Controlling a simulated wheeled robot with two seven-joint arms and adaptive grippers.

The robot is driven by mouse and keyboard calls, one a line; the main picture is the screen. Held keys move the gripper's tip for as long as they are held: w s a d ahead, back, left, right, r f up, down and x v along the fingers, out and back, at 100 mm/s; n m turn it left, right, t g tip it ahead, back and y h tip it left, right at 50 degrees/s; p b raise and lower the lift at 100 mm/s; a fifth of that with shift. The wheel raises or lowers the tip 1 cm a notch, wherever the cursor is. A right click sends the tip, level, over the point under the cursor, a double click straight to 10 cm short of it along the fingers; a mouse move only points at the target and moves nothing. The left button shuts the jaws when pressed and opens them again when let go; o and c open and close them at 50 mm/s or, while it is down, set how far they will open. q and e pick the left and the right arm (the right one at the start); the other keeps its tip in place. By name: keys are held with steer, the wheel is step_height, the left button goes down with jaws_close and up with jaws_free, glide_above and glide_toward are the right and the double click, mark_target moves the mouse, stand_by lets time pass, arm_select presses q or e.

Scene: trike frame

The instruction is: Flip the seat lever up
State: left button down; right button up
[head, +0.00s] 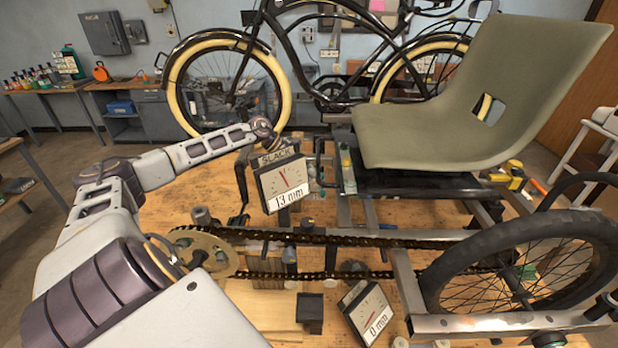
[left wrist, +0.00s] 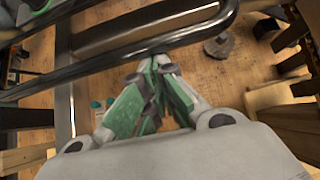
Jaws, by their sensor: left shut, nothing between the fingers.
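The green-grey seat (head: 440,125) stands on a dark seat rail (head: 430,184) of the trike frame. A green and metal part (head: 347,170) is at the rail's left end; I cannot tell whether it is the seat lever. My left arm reaches in from the left to behind the slack gauge, which hides the fingers in the head view. In the left wrist view my left gripper (left wrist: 155,68) is shut and empty, its green-padded fingertips together at a dark bent tube (left wrist: 190,35). I cannot tell whether they touch it. My right gripper is out of view.
The slack gauge (head: 283,183) reads 13 mm and a lower gauge (head: 367,313) reads 0 mm. The chain (head: 340,238) runs from a chainring (head: 203,250) towards the rear wheel (head: 530,262). A yellow tool (head: 512,176) lies right of the rail. Bare wooden bench shows around the frame.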

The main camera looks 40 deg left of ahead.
arm_select(q)
steer(key=shift+r+b, duration=0.4)
steer(key=shift+r, duration=0.5)
steer(key=r, duration=0.3)
steer(key=shift+w+d+b, duration=0.2)
steer(key=shift+d+b, duration=0.05)
steer(key=shift+b, duration=0.15)
steer(key=shift+w+r, duration=0.1)
steer(key=shift+r, duration=0.1)
steer(key=shift+a+r, duration=0.1)
steer(key=shift+r, duration=0.3)
glide_toward(319, 167)
steer(key=v, duration=0.6)
stand_by(1.2)
